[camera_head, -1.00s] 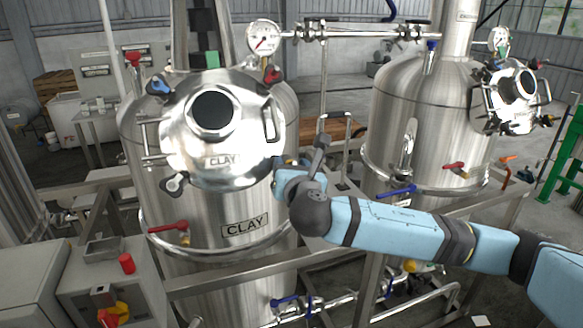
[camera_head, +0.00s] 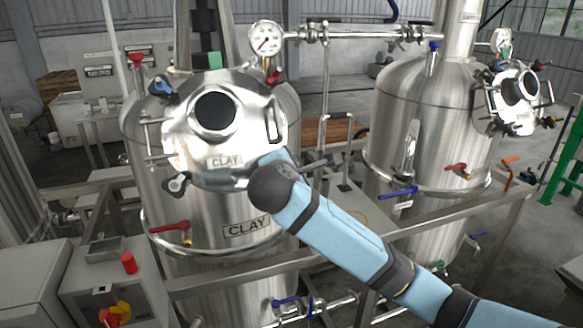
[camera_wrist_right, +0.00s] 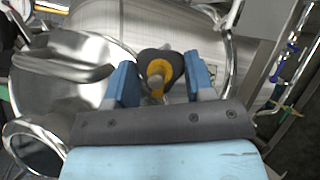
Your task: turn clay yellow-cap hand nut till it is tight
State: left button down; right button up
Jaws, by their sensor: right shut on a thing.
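The clay tank (camera_head: 165,215) stands at left in the head view, its round steel lid (camera_head: 180,135) marked CLAY. The yellow-cap hand nut (camera_wrist_right: 155,72), a dark knob with a yellow cap on a metal stud, shows in the right wrist view beside the lid's rim. My right gripper (camera_wrist_right: 161,66) has its two blue fingers on either side of this nut and is shut on it. In the head view my right arm (camera_head: 335,235) hides the nut and the fingertips at the lid's lower right. My left gripper is not in view.
Other hand nuts on the lid have a blue cap (camera_head: 161,87), a red cap (camera_head: 276,76) and a black-and-white cap (camera_head: 176,184). A lid handle (camera_head: 272,119) is close above my gripper. A steel rail (camera_head: 225,273) crosses in front; a second tank (camera_head: 400,120) stands right.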

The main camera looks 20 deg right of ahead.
jog(key=m+g, duration=0.1)
jog(key=m, duration=0.1)
jog(key=m+g, duration=0.1)
jog(key=m, duration=0.1)
jog(key=shift+w+r+m+g, duration=0.1)
jog(key=shift+m+g, duration=0.2)
jog(key=shift+m+g+y, duration=0.4)
jog(key=shift+m+g, duration=0.6)
jog(key=shift+m, duration=0.7)
jog(key=shift+r, duration=0.1)
jog(key=o, duration=0.9)
